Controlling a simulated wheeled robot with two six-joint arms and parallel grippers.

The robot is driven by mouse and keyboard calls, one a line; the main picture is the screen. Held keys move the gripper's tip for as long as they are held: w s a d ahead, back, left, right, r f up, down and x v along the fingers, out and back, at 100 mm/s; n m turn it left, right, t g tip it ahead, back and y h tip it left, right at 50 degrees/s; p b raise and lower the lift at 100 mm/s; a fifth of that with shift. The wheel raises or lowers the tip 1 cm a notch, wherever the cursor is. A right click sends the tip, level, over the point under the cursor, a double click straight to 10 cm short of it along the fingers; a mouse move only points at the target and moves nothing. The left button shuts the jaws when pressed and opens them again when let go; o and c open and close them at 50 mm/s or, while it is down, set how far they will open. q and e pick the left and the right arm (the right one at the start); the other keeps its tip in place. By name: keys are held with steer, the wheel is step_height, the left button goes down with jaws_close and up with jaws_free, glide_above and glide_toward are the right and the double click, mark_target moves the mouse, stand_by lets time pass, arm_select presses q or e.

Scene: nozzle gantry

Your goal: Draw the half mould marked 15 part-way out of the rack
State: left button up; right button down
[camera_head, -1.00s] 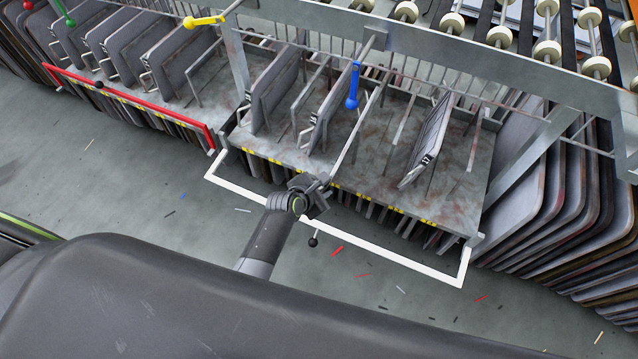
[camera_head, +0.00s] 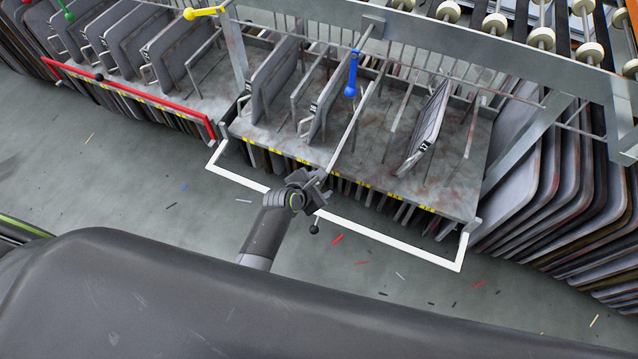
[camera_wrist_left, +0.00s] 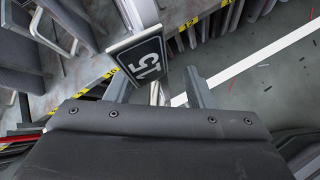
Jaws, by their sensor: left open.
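In the left wrist view the dark number plate marked 15 (camera_wrist_left: 146,64) sits at the near end of a pale bar, just beyond my left gripper. My left gripper (camera_wrist_left: 160,88) is open, its two fingers apart on either side of a thin upright piece below that plate. I cannot tell whether the fingers touch it. In the head view my left gripper (camera_head: 317,186) is at the front edge of the rack (camera_head: 275,143), at the end of a pale bar. The 15 label cannot be read there. My right gripper is not in view.
A half mould marked 17 (camera_head: 430,125) leans in the rack to the right. Other half moulds (camera_head: 272,78) stand to the left. A blue-ended lever (camera_head: 351,78) hangs above. A white rail (camera_head: 380,236) runs in front, and a red rail (camera_head: 135,92) lies at the left.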

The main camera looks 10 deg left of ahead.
arm_select(q)
steer(key=shift+a, duration=0.1)
steer(key=shift+s+a+r, duration=0.1)
steer(key=shift+s+r, duration=0.15)
steer(key=shift+s, duration=0.05)
steer(key=p+v, duration=0.4)
steer(key=v, duration=1.2)
steer(key=shift+r, duration=0.3)
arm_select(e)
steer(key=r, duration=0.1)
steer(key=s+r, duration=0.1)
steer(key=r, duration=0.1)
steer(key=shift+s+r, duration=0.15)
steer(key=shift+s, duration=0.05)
arm_select(q)
steer(key=shift+s, duration=0.1)
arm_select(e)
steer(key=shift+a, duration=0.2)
